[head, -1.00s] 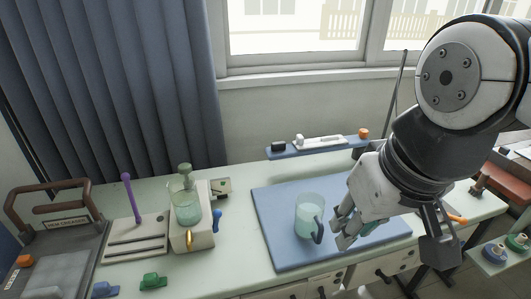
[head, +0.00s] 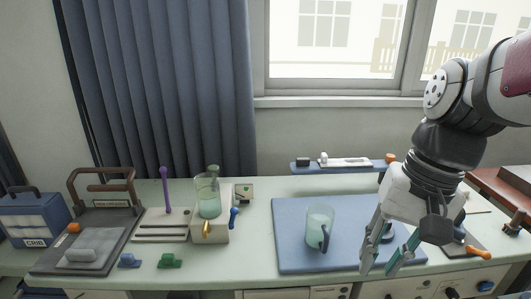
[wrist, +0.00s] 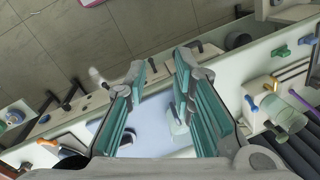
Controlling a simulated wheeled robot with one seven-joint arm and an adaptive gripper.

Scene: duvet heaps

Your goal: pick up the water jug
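A clear jug of pale greenish water (head: 318,222) stands upright on the blue mat (head: 290,255), its dark handle turned toward the front right. A similar clear vessel (head: 208,199) sits on a cream block at left; I cannot tell which one the task means. My gripper (head: 379,266) is open and empty, right of and nearer than the jug on the mat, fingers pointing down and apart from it. In the wrist view my teal-padded fingers (wrist: 160,66) are spread; part of the mat jug (wrist: 178,121) shows beside the right finger, partly hidden by it.
A cream block (head: 212,231) and a purple-handled stick (head: 164,187) stand left of the mat. A blue clip (head: 129,261) and a green clip (head: 170,261) lie near the front edge. An orange-handled tool (head: 471,252) lies at right. A shelf (head: 345,168) runs behind.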

